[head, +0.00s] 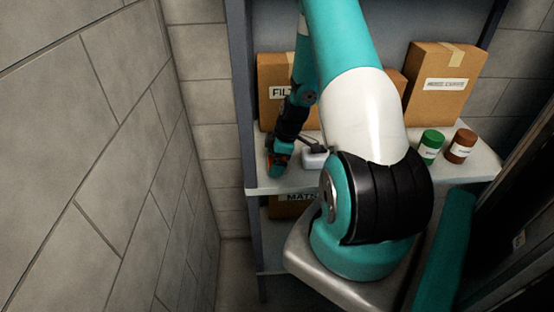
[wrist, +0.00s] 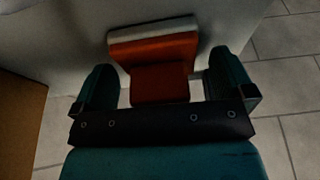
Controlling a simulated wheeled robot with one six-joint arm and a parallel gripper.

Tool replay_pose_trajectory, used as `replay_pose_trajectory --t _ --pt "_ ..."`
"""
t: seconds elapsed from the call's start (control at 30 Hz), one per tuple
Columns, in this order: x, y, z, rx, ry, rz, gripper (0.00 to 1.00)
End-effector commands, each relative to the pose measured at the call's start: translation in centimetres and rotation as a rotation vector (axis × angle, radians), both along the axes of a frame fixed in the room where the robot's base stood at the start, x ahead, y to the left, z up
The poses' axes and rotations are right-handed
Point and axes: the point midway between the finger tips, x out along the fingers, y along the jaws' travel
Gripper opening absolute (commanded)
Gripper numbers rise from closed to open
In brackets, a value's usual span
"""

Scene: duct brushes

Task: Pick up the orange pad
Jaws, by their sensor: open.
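The orange pad (wrist: 155,55) shows in the wrist view as an orange block with a pale grey strip along its far edge, on the pale shelf. My gripper (wrist: 166,85) is open, with one dark finger on each side of the pad's near part. Gaps show between the pad and both fingers, so it is not held. In the head view my gripper (head: 280,160) is low over the shelf's front left, and only a sliver of orange shows beside it; the arm hides most of that area.
The shelf (head: 262,183) holds cardboard boxes (head: 445,82) at the back, and a green jar (head: 430,146) and a brown jar (head: 461,146) at the right. A small pale object (head: 315,158) lies right of my gripper. A block wall (head: 120,150) stands at the left.

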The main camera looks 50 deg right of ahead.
Motion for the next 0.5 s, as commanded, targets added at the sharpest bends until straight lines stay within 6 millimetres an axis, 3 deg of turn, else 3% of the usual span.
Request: replay_pose_trajectory --t 0.2,0.43,0.5 --pt "0.03 0.03 -0.14 0.0 0.0 0.0 1.0" --pt "0.03 0.02 -0.11 0.0 0.0 0.0 0.5" --pt "0.04 0.02 -0.1 0.0 0.0 0.0 0.5"
